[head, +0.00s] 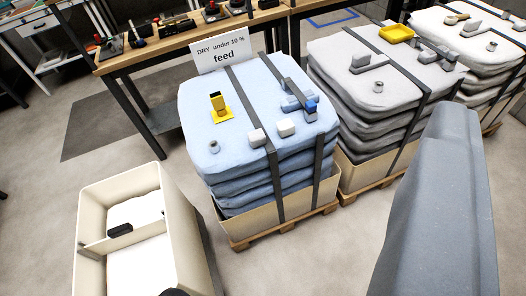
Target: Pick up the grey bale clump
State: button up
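A stack of pale grey bales (335,52) strapped with dark bands stands right of centre. On its top lie a grey clump with a flat bar (366,63), a group of grey pieces (436,54) and a small grey ring-like piece (378,87). I cannot tell which of these is the grey bale clump. My gripper's fingers are not in view. A large grey part, seemingly of my own arm, fills the lower right and hides the floor behind it.
A blue bale stack (235,95) in the centre carries a yellow piece (219,108), pale cubes and a blue-grey clump (295,102). A sign (222,52) stands behind it. A cream bin (120,190) stands lower left. A wooden bench (150,55) runs behind. Floor is clear at left.

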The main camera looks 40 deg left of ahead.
aim_at(258, 138)
jog(key=u, duration=0.2)
jog(key=i, duration=0.9)
jog(key=z, duration=0.1)
